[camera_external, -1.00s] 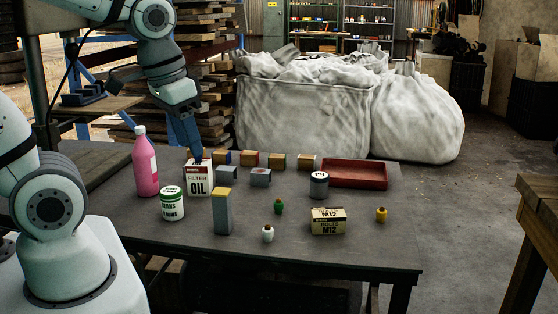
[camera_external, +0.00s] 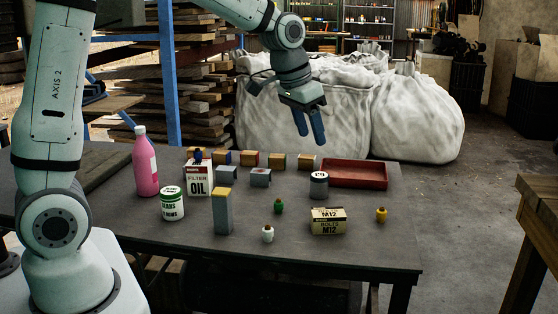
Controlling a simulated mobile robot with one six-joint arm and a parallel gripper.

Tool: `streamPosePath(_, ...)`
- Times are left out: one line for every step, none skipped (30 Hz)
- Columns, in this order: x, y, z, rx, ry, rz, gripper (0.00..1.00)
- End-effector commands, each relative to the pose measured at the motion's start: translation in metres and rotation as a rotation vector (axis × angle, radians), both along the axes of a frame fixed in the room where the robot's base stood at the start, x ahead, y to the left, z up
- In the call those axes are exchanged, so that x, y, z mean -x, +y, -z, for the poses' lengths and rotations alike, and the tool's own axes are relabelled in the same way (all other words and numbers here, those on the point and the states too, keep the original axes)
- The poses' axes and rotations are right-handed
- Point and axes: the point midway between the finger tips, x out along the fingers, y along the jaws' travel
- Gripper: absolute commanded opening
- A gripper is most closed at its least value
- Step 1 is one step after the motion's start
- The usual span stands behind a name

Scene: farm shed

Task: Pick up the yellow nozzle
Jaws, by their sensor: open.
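The small yellow nozzle (camera_external: 381,214) stands upright on the dark table near its right edge, to the right of the M12 bolts box. My gripper (camera_external: 311,138) hangs in the air above the back of the table, its blue fingers pointing down and apart. It is open and empty. It is up and to the left of the nozzle, well clear of it. Nothing hides the nozzle.
The M12 box (camera_external: 328,221), a green nozzle (camera_external: 278,206) and a white nozzle (camera_external: 267,233) stand left of the yellow one. A grey can (camera_external: 319,185) and red tray (camera_external: 356,163) are behind. A tall grey block (camera_external: 222,211) stands further left. Table around the yellow nozzle is bare.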

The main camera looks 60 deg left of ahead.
Motion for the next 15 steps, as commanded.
streamPosePath(-0.025, 0.000, 0.017, 0.001, -0.002, 0.008, 0.51)
streamPosePath(-0.038, -0.001, 0.024, 0.002, -0.006, 0.014, 0.51)
streamPosePath(-0.054, -0.001, 0.034, 0.003, -0.011, 0.022, 0.51)
streamPosePath(-0.067, -0.002, 0.042, 0.002, -0.015, 0.027, 0.51)
streamPosePath(-0.080, -0.002, 0.051, 0.002, -0.019, 0.032, 0.51)
streamPosePath(-0.096, -0.002, 0.063, 0.002, -0.025, 0.041, 0.51)
streamPosePath(-0.107, -0.003, 0.072, 0.002, -0.029, 0.046, 0.51)
streamPosePath(-0.119, -0.003, 0.082, 0.002, -0.033, 0.051, 0.51)
streamPosePath(-0.134, -0.003, 0.095, 0.002, -0.039, 0.059, 0.51)
streamPosePath(-0.145, -0.004, 0.105, 0.002, -0.043, 0.064, 0.51)
streamPosePath(-0.155, -0.004, 0.115, 0.002, -0.047, 0.069, 0.51)
streamPosePath(-0.168, -0.004, 0.129, 0.002, -0.052, 0.075, 0.51)
streamPosePath(-0.176, -0.004, 0.138, 0.002, -0.057, 0.080, 0.51)
streamPosePath(-0.184, -0.005, 0.147, 0.001, -0.061, 0.084, 0.51)
streamPosePath(-0.193, -0.005, 0.158, 0.000, -0.065, 0.089, 0.51)
